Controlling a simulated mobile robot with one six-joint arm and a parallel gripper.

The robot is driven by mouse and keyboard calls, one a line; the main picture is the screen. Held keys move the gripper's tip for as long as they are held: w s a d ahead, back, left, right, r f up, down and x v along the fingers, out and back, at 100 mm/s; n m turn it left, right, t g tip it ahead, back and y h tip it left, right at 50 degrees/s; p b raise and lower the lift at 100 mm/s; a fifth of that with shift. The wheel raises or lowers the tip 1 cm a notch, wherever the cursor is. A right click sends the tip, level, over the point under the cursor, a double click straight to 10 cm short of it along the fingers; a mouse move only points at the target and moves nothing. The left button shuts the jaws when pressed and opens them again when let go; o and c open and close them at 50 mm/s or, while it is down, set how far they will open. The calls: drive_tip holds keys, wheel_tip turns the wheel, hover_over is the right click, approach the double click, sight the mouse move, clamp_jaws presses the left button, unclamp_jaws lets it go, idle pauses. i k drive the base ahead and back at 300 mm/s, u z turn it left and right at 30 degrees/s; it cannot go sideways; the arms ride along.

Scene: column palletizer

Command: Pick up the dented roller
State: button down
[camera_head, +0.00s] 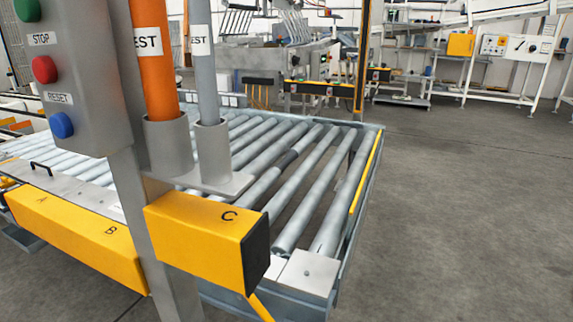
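A conveyor bed of grey metal rollers runs across the middle of the view. One roller (265,185) has a dark band (287,159) partway along it; I cannot tell whether the band is a dent. To its right lies a plain roller (305,195), with another roller (345,200) nearest the right side rail. No dent shows clearly on any roller. The lower left ends of several rollers are hidden behind the yellow box and post. My gripper is not in view.
A grey post with a button box (80,75) stands close in front, with a yellow box (208,240) marked C. An orange tube (155,60) and a grey tube (206,75) stand upright in holders beside it. The floor (470,210) at right is clear.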

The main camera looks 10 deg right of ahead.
sight(248, 201)
drive_tip(key=z, duration=1.15)
drive_tip(key=i, duration=3.1)
